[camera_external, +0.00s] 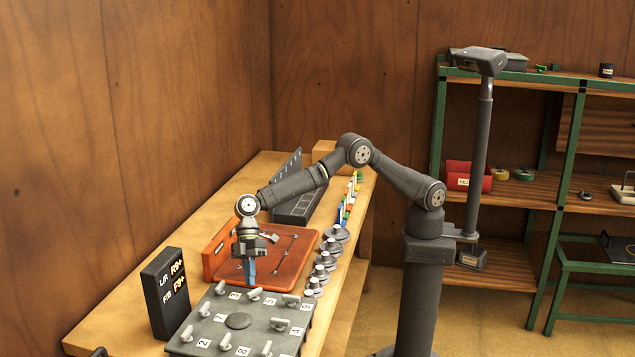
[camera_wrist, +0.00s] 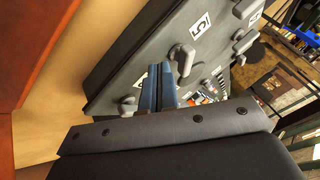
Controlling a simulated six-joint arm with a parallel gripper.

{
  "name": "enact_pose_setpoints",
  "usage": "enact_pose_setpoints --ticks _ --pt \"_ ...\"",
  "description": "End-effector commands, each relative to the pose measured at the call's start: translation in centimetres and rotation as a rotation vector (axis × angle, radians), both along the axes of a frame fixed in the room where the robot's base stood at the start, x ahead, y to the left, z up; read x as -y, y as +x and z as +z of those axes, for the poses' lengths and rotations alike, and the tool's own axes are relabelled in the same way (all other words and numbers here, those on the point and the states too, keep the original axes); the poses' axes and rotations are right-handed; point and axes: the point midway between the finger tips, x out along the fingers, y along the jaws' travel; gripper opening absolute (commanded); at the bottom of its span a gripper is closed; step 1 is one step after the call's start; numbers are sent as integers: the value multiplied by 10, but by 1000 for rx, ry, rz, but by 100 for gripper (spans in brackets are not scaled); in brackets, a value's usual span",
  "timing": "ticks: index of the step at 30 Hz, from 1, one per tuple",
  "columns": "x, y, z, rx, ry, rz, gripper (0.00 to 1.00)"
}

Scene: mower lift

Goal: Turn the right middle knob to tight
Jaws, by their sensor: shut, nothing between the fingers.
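The dark grey knob panel (camera_external: 203,309) lies on the bench, with several light grey lever knobs around a round central disc (camera_external: 238,321) and white number labels beside them. One knob (camera_external: 279,323) is on the panel's right side in the external view. I cannot tell for certain which knob is the right middle one. My gripper (camera_external: 250,283) points down at the panel's far edge, its blue fingers shut and empty. In the wrist view my gripper (camera_wrist: 158,72) shows the panel (camera_wrist: 140,55) beyond its fingertips, with a knob (camera_wrist: 183,57) by a label 5 just right of them, apart from them.
A black display box (camera_external: 165,292) stands left of the panel with L/R and F/B readings. An orange-red board (camera_external: 290,243) lies behind the panel. Several round grey weights (camera_external: 321,272) line the bench's right side. A green-framed shelf (camera_external: 545,190) stands at the right.

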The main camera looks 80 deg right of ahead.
Motion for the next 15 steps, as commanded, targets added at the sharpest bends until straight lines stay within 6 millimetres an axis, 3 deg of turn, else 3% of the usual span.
enact_pose_setpoints --ticks 6,15 --pt "-9 -16 0 -1 0 -1 0" --pt "-10 -17 0 -1 0 -1 0"
